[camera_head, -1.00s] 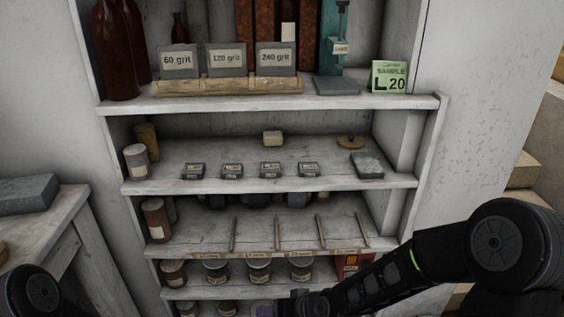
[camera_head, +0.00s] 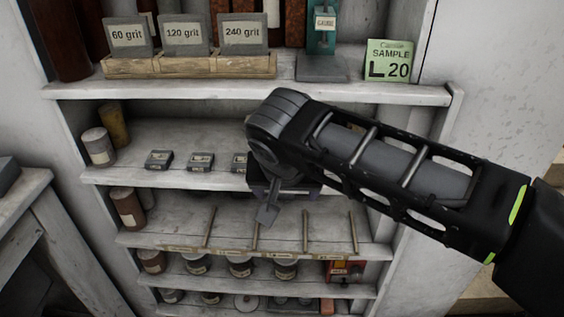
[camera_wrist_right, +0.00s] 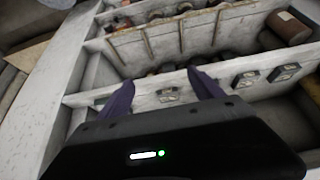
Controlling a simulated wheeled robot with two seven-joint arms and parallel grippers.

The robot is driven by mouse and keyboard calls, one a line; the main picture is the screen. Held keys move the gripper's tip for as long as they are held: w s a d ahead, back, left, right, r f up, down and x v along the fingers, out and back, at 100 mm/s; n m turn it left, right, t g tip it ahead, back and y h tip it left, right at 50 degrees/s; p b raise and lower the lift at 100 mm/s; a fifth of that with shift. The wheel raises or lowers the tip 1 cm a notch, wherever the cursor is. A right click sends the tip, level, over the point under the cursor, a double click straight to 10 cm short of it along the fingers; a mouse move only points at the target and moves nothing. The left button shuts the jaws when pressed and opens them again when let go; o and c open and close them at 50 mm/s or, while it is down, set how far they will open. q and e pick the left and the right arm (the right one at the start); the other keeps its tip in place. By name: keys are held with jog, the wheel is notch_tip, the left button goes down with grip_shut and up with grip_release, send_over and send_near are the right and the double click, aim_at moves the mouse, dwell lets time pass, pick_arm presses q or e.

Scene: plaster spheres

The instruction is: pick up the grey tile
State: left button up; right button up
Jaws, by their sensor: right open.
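Small grey tiles with pale labels lie in a row on the second shelf; three show in the head view, the leftmost tile (camera_head: 158,160), a second tile (camera_head: 200,161) and a partly covered third tile (camera_head: 240,162). My right arm hides the shelf to their right. My right gripper (camera_head: 268,212) is in front of this shelf, reaching in from the right. In the right wrist view its two dark fingers (camera_wrist_right: 160,85) are spread apart with nothing held. One labelled tile (camera_wrist_right: 168,96) shows beyond and between them; two more lie right of the fingers. My left gripper is out of view.
Above, a wooden rack (camera_head: 190,66) holds grit blocks, beside a green sample card (camera_head: 388,61). Cans (camera_head: 98,147) stand at the second shelf's left end. Thin sticks (camera_head: 305,230) lie on the shelf below, with jars under it. The shelf's right upright is near my arm.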

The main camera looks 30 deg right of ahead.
jog(key=shift+d+f, duration=0.1)
jog(key=shift+w+d, duration=0.1)
jog(key=shift+w, duration=0.05)
jog(key=w+d+p, duration=0.1)
jog(key=w+d, duration=0.1)
jog(key=w+d+p, duration=0.1)
jog(key=w+d, duration=0.1)
jog(key=w, duration=0.1)
jog(key=w+d+p, duration=0.1)
jog(key=w+d, duration=0.1)
jog(key=w, duration=0.1)
jog(key=shift+w+d, duration=0.15)
jog(key=shift+w, duration=0.05)
jog(key=shift+w+d, duration=0.15)
jog(key=p+x, duration=0.1)
jog(key=x, duration=0.4)
jog(key=shift+w+d, duration=0.25)
jog(key=shift+w, duration=0.05)
